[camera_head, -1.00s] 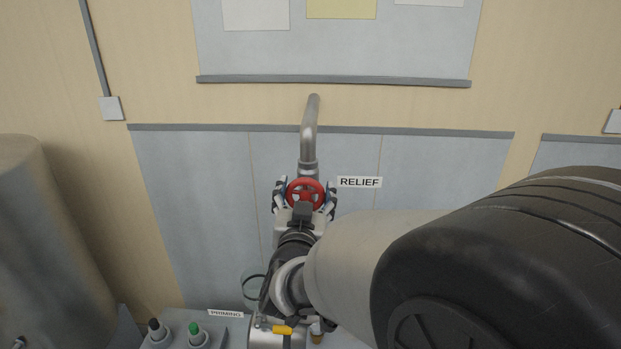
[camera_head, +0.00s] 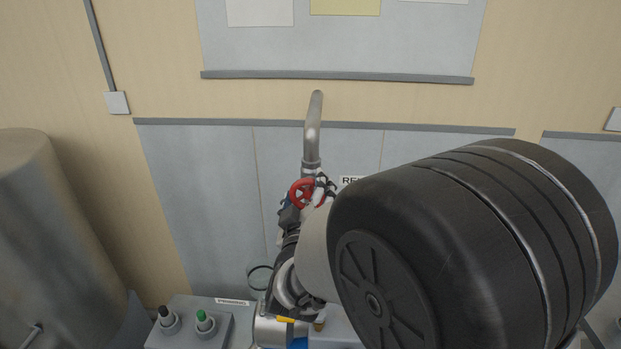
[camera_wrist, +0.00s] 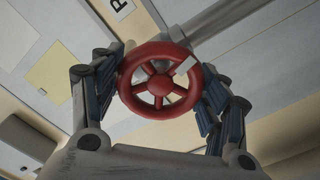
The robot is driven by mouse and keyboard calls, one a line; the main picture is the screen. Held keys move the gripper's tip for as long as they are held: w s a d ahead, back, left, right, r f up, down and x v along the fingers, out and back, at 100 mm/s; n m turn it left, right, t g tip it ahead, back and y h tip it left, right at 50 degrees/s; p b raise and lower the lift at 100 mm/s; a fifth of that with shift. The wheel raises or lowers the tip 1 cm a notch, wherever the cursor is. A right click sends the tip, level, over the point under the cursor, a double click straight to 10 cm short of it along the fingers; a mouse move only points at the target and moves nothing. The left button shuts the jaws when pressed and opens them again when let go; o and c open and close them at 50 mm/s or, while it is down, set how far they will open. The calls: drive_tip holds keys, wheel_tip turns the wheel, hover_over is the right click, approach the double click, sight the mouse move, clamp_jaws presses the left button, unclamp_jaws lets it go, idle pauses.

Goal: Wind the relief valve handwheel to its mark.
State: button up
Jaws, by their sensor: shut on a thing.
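The red relief valve handwheel (camera_head: 302,193) sits at the lower end of a grey pipe (camera_head: 312,140) on the wall. In the wrist view the handwheel (camera_wrist: 159,80) shows whole, with spokes, a round hub and a pale grey block at its upper right rim. My gripper (camera_wrist: 162,85) is shut on the handwheel, one blue-padded finger against each side of the rim. In the head view my gripper (camera_head: 304,195) is partly hidden by my arm. The RELIEF label (camera_head: 350,180) is mostly covered by my arm. I cannot make out a separate mark.
A panel with a black and a green button (camera_head: 205,321) stands below left, with a PRIMING label (camera_head: 233,302). A large metal tank (camera_head: 40,230) stands at the left. A yellow-handled part (camera_head: 286,320) is below my wrist. The wall left of the pipe is clear.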

drive_tip(key=n+p, duration=0.2)
drive_tip(key=n, duration=0.3)
drive_tip(key=shift+n+p, duration=0.3)
drive_tip(key=shift+n, duration=0.1)
drive_tip(key=shift+n+p, duration=0.95)
drive_tip(key=shift+n, duration=1.05)
drive_tip(key=shift+f, duration=0.1)
drive_tip(key=o, duration=1.1)
drive_tip(key=s, duration=0.7)
drive_tip(key=shift+s+a, duration=0.1)
drive_tip(key=shift+s, duration=0.15)
